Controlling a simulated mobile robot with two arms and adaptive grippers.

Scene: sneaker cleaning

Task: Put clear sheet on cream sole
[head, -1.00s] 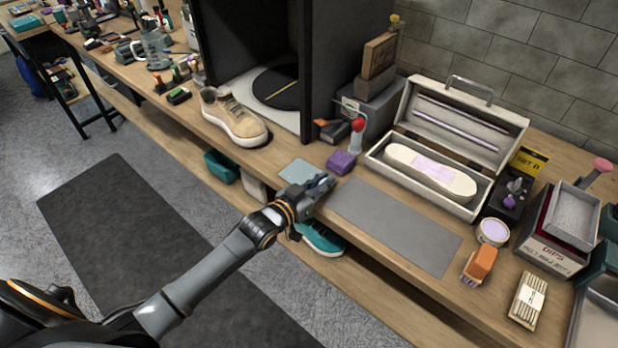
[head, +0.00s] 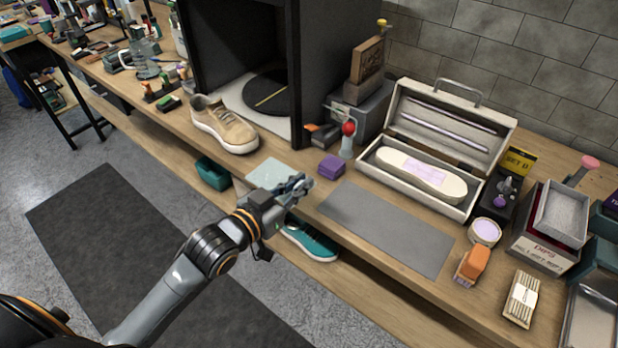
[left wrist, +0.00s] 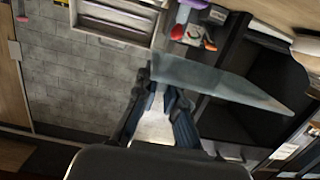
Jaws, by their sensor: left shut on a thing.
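My left gripper (head: 298,186) is over the front edge of the bench in the head view. It is shut on the clear sheet (head: 268,173), a pale, thin, see-through piece held at its edge. In the left wrist view the sheet (left wrist: 218,82) spreads out beyond the fingertips (left wrist: 164,92). The cream sole (head: 418,172) lies in the open light case (head: 476,208) on the bench, to the right of the gripper and apart from it. A pale lilac patch shows on its middle. My right gripper is not in view.
A grey mat (head: 388,228) lies bare between the gripper and the case. The case's raised lid (head: 450,118) stands behind the sole. A beige sneaker (head: 224,126) stands left.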

